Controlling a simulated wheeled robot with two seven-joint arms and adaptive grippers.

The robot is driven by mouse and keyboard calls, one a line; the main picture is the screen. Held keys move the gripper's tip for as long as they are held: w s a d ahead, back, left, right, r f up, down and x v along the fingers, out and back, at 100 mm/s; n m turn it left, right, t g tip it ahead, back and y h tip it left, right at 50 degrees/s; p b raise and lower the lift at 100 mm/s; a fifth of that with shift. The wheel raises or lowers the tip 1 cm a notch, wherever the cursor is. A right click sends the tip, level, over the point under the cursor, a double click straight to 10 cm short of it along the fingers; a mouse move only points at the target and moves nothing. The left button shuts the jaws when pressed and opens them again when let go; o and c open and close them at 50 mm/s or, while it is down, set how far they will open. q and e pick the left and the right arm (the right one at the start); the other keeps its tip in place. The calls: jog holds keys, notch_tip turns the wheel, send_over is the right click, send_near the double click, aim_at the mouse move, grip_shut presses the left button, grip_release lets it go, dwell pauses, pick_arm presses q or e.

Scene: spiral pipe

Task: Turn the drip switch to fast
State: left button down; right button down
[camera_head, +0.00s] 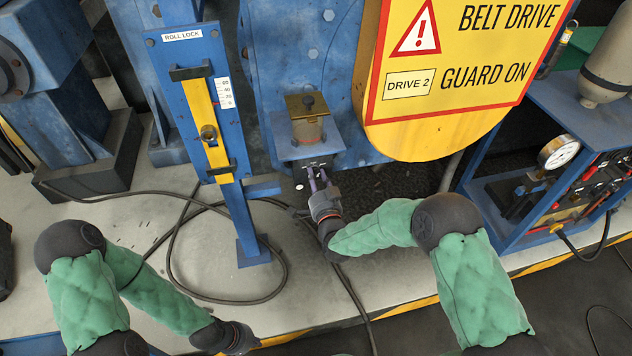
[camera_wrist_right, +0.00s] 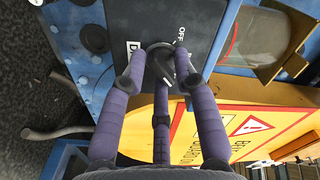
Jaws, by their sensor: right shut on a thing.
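The drip switch is a dark knob (camera_wrist_right: 163,62) on a black panel (camera_wrist_right: 125,18) in the right wrist view. Part of its lettering shows, with "OFF" beside the knob; the rest is covered. In the head view the panel (camera_head: 318,162) is small, below the amber oiler cup (camera_head: 307,128). My right gripper (camera_head: 315,181) reaches up to this panel. Its purple fingers (camera_wrist_right: 163,75) are closed around the knob in the right wrist view. I cannot tell which setting the knob points to. My left gripper (camera_head: 238,340) hangs low near the floor edge, away from the switch; its jaws are unclear.
A yellow belt guard (camera_head: 425,140) stands right of the switch. The blue roll lock post (camera_head: 240,185) stands left of it. A blue cart with a gauge (camera_head: 559,151) is at the right. A black cable (camera_head: 172,255) loops over the floor.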

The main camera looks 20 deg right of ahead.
jog(key=shift+d+m, duration=0.25)
jog(key=shift+m, duration=0.45)
jog(key=shift+f+b, duration=0.1)
jog(key=shift+b, duration=0.25)
jog(key=c, duration=1.2)
grip_release()
jog(key=shift+f, duration=0.1)
jog(key=shift+a, duration=0.1)
jog(key=s, duration=1.2)
jog(key=shift+a, duration=0.2)
